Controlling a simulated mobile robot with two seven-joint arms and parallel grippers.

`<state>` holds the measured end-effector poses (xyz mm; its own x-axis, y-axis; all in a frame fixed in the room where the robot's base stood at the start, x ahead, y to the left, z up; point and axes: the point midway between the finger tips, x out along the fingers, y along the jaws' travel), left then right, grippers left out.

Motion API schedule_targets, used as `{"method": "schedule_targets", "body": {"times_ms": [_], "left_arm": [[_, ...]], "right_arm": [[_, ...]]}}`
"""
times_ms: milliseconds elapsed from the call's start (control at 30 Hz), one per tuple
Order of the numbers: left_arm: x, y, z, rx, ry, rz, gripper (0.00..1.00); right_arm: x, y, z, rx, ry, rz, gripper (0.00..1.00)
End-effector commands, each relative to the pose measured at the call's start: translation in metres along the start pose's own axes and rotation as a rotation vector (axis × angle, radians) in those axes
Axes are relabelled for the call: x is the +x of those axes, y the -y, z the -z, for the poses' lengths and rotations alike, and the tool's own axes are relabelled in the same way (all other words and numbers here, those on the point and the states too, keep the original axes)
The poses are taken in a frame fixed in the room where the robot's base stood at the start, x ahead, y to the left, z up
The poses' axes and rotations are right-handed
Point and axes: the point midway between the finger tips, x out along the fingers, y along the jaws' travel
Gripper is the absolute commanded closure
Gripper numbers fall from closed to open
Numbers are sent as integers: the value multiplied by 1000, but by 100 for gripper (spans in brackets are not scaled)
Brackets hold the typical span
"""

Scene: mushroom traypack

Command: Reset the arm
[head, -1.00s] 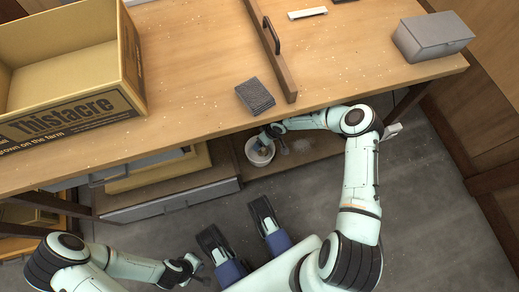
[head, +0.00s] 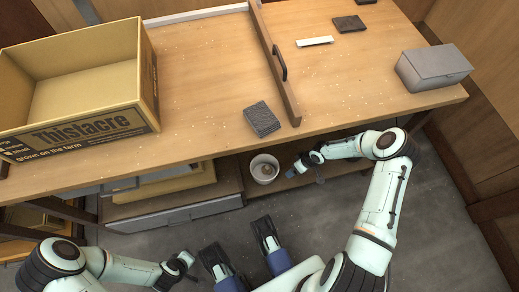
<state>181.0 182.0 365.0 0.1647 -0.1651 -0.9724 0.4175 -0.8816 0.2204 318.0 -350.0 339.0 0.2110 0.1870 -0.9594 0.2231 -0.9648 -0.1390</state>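My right arm (head: 378,215) reaches up and bends left at the elbow, below the table's front edge. Its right gripper (head: 295,170) is just right of a white bucket (head: 255,178) on the low shelf, apart from it. Nothing shows held in it, but its fingers are too small to read. The bucket holds something small and brownish. My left arm (head: 125,268) is low at the left, with the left gripper (head: 188,268) over the grey floor, away from the table. I cannot tell its finger opening.
A large Thistacre cardboard box (head: 95,128) stands on the left of the wooden table (head: 205,85). A wooden divider with a handle (head: 275,62) crosses the table. A dark block (head: 262,119), a white strip (head: 314,41) and a grey box (head: 433,68) lie on top.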

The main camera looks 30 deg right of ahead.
Motion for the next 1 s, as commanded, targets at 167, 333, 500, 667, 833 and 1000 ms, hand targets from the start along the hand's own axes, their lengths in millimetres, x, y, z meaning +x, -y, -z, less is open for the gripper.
{"method": "schedule_targets", "body": {"times_ms": [167, 333, 500, 667, 833, 1000], "left_arm": [[0, 0, 0, -1, 0, 1, 100], [-5, -1, -2, 0, 6, 0, 100], [-40, -10, -14, 7, 36, -7, 100], [-88, -23, -31, 18, 87, -18, 100], [-143, -40, -48, 33, 156, -29, 100], [-196, -59, -62, 50, 229, -39, 100]], "right_arm": [[0, 0, 0, 0, 0, 0, 15], [-3, 11, 1, 3, 0, 19, 15], [-29, 78, 2, 45, 7, 135, 15], [-74, 167, -5, 142, 44, 270, 15], [-135, 249, -26, 291, 127, 344, 15], [-200, 295, -57, 457, 229, 288, 15]]}}
